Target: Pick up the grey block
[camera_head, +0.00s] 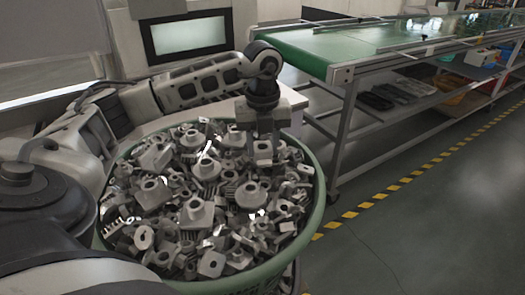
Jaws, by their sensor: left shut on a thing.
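My left gripper (263,138) comes in from the left and points down over the back right part of a green round bin. It is shut on a grey block (263,155), a small metal piece with a hole, which shows between and below the fingers. The green bin (322,200) is heaped with many similar grey metal parts (195,212). The held block overlaps the heap in the picture, so I cannot tell whether it is clear of the other parts. My right gripper is not in view.
A green-topped conveyor table (340,45) with a metal frame runs from the back middle to the right. Its lower shelf holds dark trays (405,90). A white surface (290,102) lies behind the bin. Yellow-black floor tape (390,188) crosses open floor at right.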

